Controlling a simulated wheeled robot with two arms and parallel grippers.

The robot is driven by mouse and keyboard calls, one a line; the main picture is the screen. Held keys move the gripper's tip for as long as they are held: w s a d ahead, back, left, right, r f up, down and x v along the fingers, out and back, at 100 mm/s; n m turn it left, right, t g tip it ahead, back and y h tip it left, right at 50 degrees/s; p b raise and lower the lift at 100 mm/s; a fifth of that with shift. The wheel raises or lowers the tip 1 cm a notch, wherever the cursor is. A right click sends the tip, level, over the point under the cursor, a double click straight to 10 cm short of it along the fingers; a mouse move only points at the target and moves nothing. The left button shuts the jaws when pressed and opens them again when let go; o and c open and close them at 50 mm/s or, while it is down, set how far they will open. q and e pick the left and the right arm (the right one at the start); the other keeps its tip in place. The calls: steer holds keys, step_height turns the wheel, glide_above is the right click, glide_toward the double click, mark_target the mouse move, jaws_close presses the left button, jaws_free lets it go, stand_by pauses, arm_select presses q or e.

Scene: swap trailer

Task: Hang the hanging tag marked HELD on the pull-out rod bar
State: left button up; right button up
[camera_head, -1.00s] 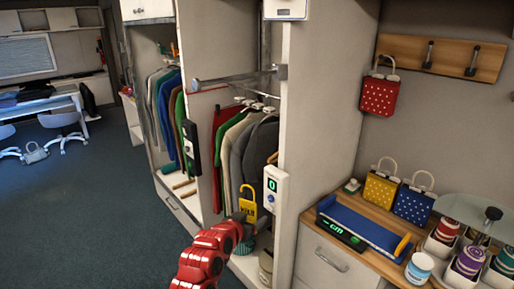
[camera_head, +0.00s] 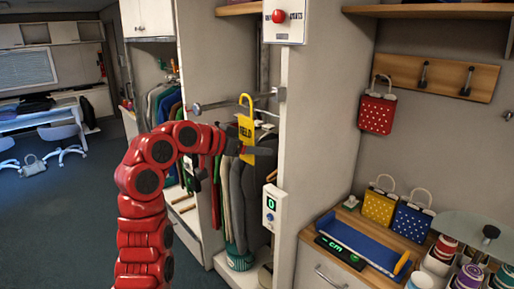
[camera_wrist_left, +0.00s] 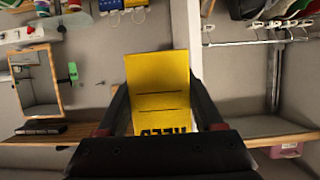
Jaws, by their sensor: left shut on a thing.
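The yellow hanging tag marked HELD (camera_head: 246,128) is upright in the head view, its hook at the top. My left gripper (camera_head: 262,152) is shut on its lower part. The tag also shows in the left wrist view (camera_wrist_left: 158,88) between the fingers of my left gripper (camera_wrist_left: 160,108), its lettering partly hidden by the gripper. The pull-out rod bar (camera_head: 222,103) runs across the wardrobe opening at about the height of the tag's hook. The hook appears close to the bar; I cannot tell whether they touch. My right gripper is not in view.
Clothes on hangers (camera_head: 238,185) fill the wardrobe behind and below the tag. A white cabinet wall (camera_head: 330,120) stands just right. A red bag (camera_head: 376,108) hangs on a wooden hook board (camera_head: 425,75); bags and cups stand on the counter.

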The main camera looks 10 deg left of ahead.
arm_select(q)
steer(key=w+a+f, duration=0.2)
steer(key=w+a, duration=0.3)
steer(key=a, duration=0.2)
steer(key=shift+w+f, duration=0.15)
steer(key=shift+w, duration=0.1)
stand_by(0.5)
steer(key=shift+p, duration=0.3)
steer(key=o, duration=1.3)
steer(key=shift+a, duration=0.1)
